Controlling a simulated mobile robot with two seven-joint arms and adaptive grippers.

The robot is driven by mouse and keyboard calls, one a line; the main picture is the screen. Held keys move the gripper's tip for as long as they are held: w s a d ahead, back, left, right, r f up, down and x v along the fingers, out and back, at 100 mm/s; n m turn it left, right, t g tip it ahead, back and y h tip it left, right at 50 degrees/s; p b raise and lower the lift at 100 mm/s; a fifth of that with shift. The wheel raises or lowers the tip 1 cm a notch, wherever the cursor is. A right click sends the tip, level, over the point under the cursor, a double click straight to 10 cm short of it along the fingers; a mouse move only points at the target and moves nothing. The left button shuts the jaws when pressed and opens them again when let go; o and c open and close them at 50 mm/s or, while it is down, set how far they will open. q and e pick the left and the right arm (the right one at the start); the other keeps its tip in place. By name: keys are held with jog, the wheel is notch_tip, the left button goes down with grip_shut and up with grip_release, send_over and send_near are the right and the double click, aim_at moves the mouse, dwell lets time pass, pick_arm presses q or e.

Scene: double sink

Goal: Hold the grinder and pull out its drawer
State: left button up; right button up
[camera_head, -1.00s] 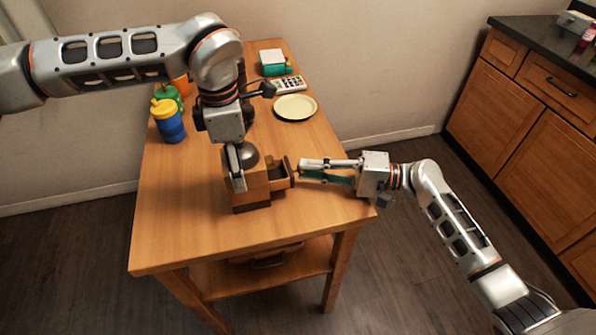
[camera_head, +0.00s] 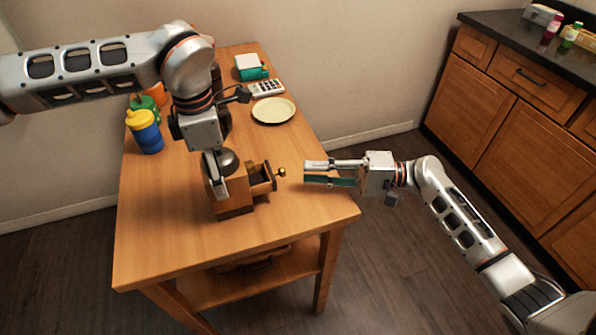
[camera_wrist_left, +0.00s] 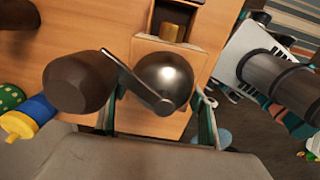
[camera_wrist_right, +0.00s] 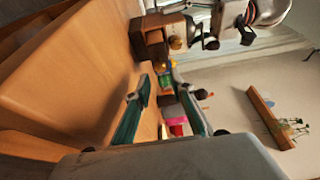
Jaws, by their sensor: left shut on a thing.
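The wooden grinder (camera_head: 236,207) with a metal dome (camera_head: 228,160) stands upright on the table. Its drawer (camera_head: 262,179) is pulled out to the right, with a round knob (camera_head: 281,172) at its front. My left gripper (camera_head: 215,180) is shut on the grinder's body from above. In the left wrist view, the dome (camera_wrist_left: 165,82) and the crank's dark knob (camera_wrist_left: 78,82) show between and beside its fingers. My right gripper (camera_head: 306,172) is open and empty, a short gap to the right of the knob. The right wrist view shows the drawer knob (camera_wrist_right: 176,43) ahead.
A blue cup with yellow lid (camera_head: 144,132) and a green one stand at the table's left. A pale plate (camera_head: 273,110), a calculator (camera_head: 267,88) and a teal box (camera_head: 251,68) lie farther back. The front of the table (camera_head: 190,250) is clear. Cabinets stand right.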

jog(key=d, duration=0.6)
jog(key=shift+s+d, duration=0.3)
jog(key=shift+s, duration=0.1)
pick_arm(q)
jog(key=o, duration=1.3)
